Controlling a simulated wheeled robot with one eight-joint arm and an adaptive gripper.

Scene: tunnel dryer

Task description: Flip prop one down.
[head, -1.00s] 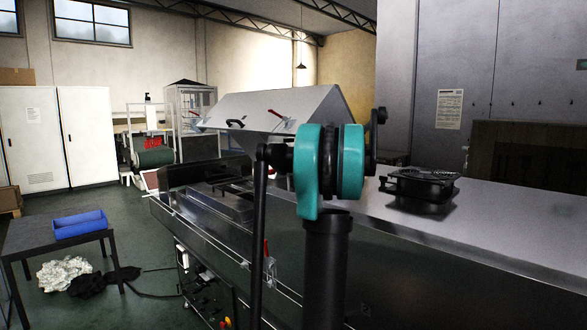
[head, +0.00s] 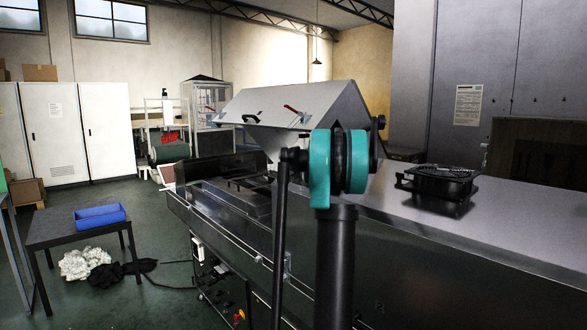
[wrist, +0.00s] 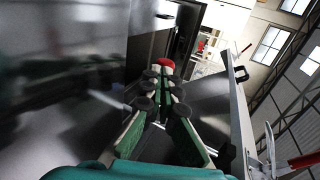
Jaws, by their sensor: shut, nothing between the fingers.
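The raised grey hood (head: 310,97) of the dryer stands open, with a black handle (head: 252,117) between two red-gripped levers, one to the right (head: 291,109) and one to the left (head: 221,118). I cannot tell which one is prop one. In the wrist view the hood's edge (wrist: 238,110) runs along the right, with its handle (wrist: 241,74), a far red lever (wrist: 245,48) and a near red lever (wrist: 303,160). My gripper (wrist: 165,80) is shut and empty, left of that edge. A red rounded thing (wrist: 165,65) shows just beyond its fingertips. The gripper is hidden in the head view.
The dryer's long metal top (head: 480,215) extends right, with a black fan unit (head: 438,182) on it. A dark table (head: 55,233) with a blue bin (head: 100,217) stands left, cloths (head: 85,262) on the floor by it.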

